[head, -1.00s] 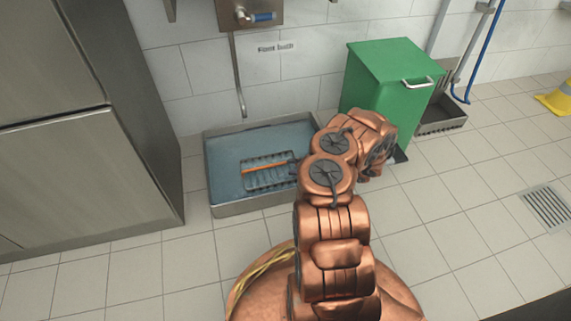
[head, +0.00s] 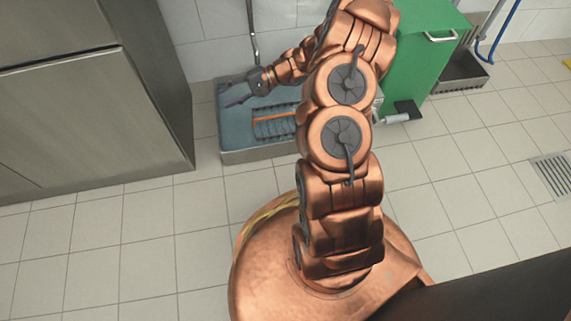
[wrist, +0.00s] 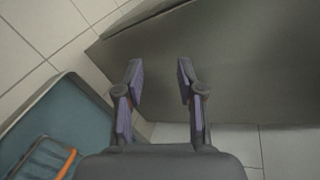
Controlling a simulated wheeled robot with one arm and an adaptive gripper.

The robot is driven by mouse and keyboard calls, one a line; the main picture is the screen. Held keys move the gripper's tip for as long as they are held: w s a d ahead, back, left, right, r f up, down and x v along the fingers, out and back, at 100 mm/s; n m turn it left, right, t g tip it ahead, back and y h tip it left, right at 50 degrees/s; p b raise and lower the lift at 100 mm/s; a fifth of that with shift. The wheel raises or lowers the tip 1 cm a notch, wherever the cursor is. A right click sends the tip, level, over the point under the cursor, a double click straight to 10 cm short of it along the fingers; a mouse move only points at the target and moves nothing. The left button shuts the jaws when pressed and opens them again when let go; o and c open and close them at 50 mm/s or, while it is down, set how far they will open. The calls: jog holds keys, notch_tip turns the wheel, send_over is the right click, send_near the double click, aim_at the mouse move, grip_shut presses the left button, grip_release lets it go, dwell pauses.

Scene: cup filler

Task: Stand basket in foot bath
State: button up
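The foot bath (head: 262,154) is a shallow steel tray with a blue-green inside, on the floor by the wall. A dark wire basket (head: 272,129) with an orange bar lies inside it, right of the middle; my arm hides the bath's right part. The basket also shows at the lower left of the wrist view (wrist: 38,158). My gripper (head: 237,92) is above the bath's left part, left of and apart from the basket. In the wrist view its two fingers (wrist: 160,75) are spread with nothing between them.
A tall steel cabinet (head: 85,115) stands close to the left of the bath, and its side fills the area ahead of my fingers in the wrist view. A green bin (head: 425,62) stands to the right. The tiled floor in front is clear, with a drain grate (head: 553,174) at right.

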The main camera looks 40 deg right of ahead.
jog(key=s+a+r+n+g+h, duration=0.2)
jog(key=s+a+r+n+g, duration=0.2)
jog(key=s+a+r, duration=0.4)
jog(key=s+a+r+n+g+h, duration=0.2)
jog(key=s+a+r+n+g, duration=0.15)
jog(key=s+a, duration=0.4)
jog(key=s+d+r+n+h, duration=0.1)
jog(key=s+d+h, duration=0.3)
jog(key=s, duration=0.6)
jog(key=s+d+r+h, duration=0.2)
jog(key=s+d+h, duration=0.3)
jog(key=s, duration=0.5)
jog(key=shift+s+d+r+n, duration=0.35)
jog(key=shift+s+d, duration=0.05)
jog(key=shift+d, duration=0.35)
